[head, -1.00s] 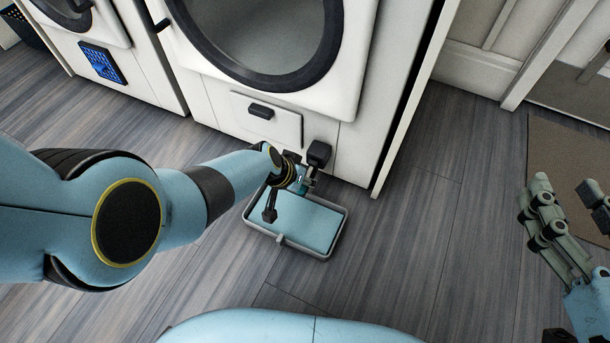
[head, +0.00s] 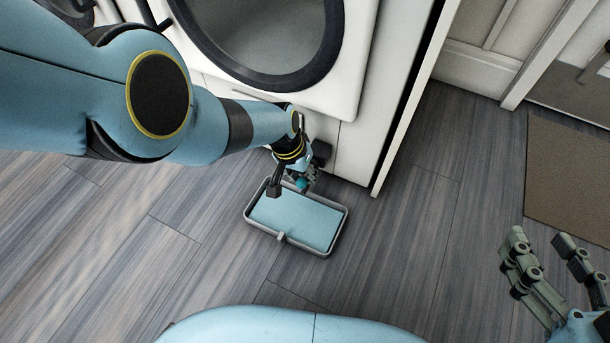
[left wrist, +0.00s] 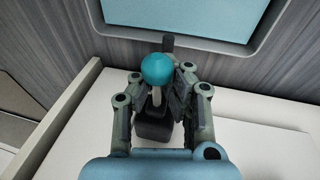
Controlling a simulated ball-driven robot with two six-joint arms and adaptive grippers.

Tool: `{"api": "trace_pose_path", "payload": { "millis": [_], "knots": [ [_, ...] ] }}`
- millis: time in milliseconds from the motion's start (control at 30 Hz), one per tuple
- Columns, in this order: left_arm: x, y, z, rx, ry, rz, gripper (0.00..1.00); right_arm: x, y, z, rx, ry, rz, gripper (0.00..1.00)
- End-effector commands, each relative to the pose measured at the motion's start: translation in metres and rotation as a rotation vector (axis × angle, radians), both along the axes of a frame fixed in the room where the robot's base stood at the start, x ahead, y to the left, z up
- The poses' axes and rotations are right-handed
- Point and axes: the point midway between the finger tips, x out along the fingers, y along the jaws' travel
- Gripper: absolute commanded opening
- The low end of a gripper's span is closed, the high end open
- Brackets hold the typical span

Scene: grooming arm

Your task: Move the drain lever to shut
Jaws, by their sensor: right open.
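The drain lever shows in the left wrist view as a teal ball knob (left wrist: 158,70) on a short pale stem. A black block (left wrist: 152,130) is below it in the picture. In the head view, the knob (head: 302,184) shows just below my left gripper (head: 287,184), low at the washer front. The left fingers (left wrist: 160,88) stand on both sides of the knob and stem; whether they press on the stem cannot be told. The black block (head: 321,153) is partly hidden by the arm. My right gripper (head: 543,258) is open and empty at the right edge.
A grey-rimmed tray (head: 338,236) with a light blue inside lies on the floor below the lever. The white washer (head: 352,135) stands behind. A brown mat (head: 570,180) lies at right. The floor (head: 410,230) between tray and mat is clear.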

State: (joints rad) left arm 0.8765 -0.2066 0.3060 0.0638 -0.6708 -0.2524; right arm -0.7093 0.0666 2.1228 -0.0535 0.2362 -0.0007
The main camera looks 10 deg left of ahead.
Motion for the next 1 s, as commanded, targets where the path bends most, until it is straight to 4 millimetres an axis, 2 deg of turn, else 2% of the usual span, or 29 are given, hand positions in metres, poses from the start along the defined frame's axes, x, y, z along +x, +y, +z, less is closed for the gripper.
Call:
{"api": "trace_pose_path", "payload": {
  "millis": [33,400,733,1000],
  "knots": [
    [-0.0082,-0.0064,-0.002,-0.007,0.021,-0.002,0.0,0.0006,0.0001,0.0009,-0.001,-0.003,0.001,0.47],
    [-0.0088,-0.0065,-0.0019,-0.007,0.025,-0.002,0.0,0.0017,0.0001,0.0021,-0.001,-0.008,0.001,0.47],
    [-0.0048,-0.0033,-0.001,-0.003,0.017,-0.001,0.46,0.0016,0.0,0.001,0.0,-0.006,0.001,0.47],
    [-0.0024,-0.0019,-0.0002,-0.001,0.011,-0.002,0.47,0.0022,0.0,0.0001,-0.001,-0.006,0.001,0.47]
  ]
}}
